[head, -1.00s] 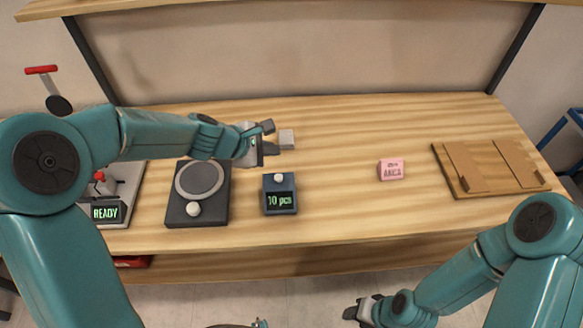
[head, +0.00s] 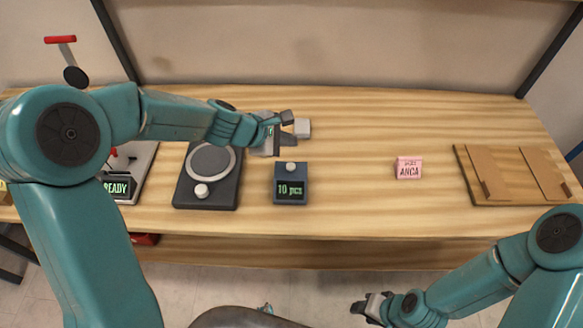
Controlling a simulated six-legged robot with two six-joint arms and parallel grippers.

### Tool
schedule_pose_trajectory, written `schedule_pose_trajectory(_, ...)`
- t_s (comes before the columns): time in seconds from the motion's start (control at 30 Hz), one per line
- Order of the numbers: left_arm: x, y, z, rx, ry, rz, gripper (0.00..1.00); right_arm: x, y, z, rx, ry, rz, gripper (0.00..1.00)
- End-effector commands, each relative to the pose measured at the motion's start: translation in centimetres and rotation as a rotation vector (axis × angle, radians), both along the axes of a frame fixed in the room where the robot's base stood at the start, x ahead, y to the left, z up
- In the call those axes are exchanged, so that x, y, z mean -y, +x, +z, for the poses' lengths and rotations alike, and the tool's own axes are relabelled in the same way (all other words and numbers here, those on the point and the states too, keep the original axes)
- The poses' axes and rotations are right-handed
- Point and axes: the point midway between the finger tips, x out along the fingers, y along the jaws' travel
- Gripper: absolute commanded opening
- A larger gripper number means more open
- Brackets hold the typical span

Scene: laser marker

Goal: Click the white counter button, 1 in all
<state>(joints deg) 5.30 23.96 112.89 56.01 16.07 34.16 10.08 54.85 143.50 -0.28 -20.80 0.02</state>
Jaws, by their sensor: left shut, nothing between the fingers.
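The counter (head: 291,190) is a small dark blue box on the table, left of the middle, and its green display reads "10 pcs". Its white button (head: 291,167) is a small round knob on top, standing up and uncovered. My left gripper (head: 287,130) is shut and empty. It appears just beyond the button in the picture, apart from it, beside a light grey block (head: 303,128). I cannot tell its height over the table. My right gripper (head: 368,306) is low in front of the table, far from the counter; its jaw state is unclear.
A black device with a grey disc (head: 210,160) and a white knob (head: 201,190) stands left of the counter. A machine reading "READY" (head: 117,187) is farther left, partly behind my arm. A pink block (head: 408,168) and wooden board (head: 515,196) lie right. Table between is clear.

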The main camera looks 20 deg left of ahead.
Motion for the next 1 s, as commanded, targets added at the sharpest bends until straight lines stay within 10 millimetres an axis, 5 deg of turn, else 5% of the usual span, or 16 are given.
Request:
schedule_pose_trajectory(0.4, 0.2, 0.3, -6.3, 0.001, 0.001, 0.0, 0.0, 0.0, 0.0, -6.1, 0.0, 0.0, 0.0, 0.43)
schedule_pose_trajectory(1.0, 0.2, 0.2, -6.6, 0.0, 0.0, 0.0, 0.0, 0.0, 0.0, -6.4, 0.0, 0.0, 0.0, 0.43)
